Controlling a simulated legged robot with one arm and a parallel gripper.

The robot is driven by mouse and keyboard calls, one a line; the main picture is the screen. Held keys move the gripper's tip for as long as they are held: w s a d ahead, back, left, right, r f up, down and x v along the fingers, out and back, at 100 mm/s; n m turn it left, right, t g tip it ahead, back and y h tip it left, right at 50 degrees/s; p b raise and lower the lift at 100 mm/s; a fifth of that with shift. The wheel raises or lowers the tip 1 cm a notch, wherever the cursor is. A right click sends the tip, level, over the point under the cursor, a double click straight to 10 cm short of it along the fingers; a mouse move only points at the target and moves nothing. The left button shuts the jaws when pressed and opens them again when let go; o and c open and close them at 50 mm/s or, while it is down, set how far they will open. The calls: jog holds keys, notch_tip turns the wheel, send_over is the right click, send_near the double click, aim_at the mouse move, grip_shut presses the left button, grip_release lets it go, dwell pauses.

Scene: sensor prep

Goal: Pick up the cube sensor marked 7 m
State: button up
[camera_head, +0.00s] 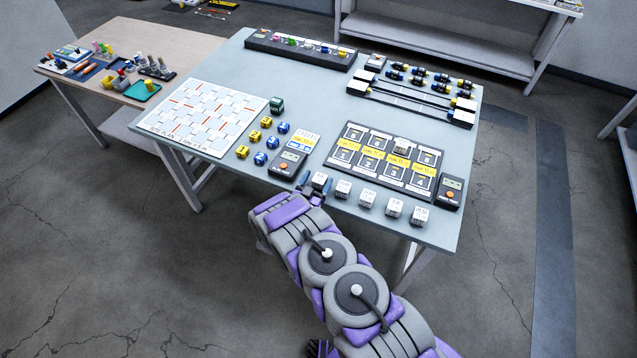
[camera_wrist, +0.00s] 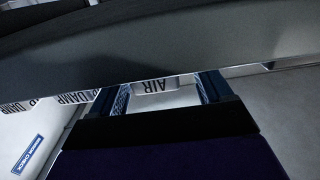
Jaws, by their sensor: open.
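Several small white cube sensors stand in a row along the table's front edge, including the leftmost cube (camera_head: 318,180) and others to its right (camera_head: 343,188). No 7 m marking is readable on any cube. My gripper (camera_head: 317,190) is at the front edge by the leftmost cube. In the wrist view my gripper (camera_wrist: 165,92) is open, with a white cube marked AIR (camera_wrist: 156,86) showing between its blue fingers. A cube marked DAMP (camera_wrist: 77,97) is to the left; much of the view is blocked by a dark surface.
Yellow and blue cubes (camera_head: 260,158) lie left.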

jog(key=shift+w+d, duration=0.25)
jog(key=shift+d, duration=0.05)
jog(key=shift+c, duration=0.3)
jog(key=c, duration=1)
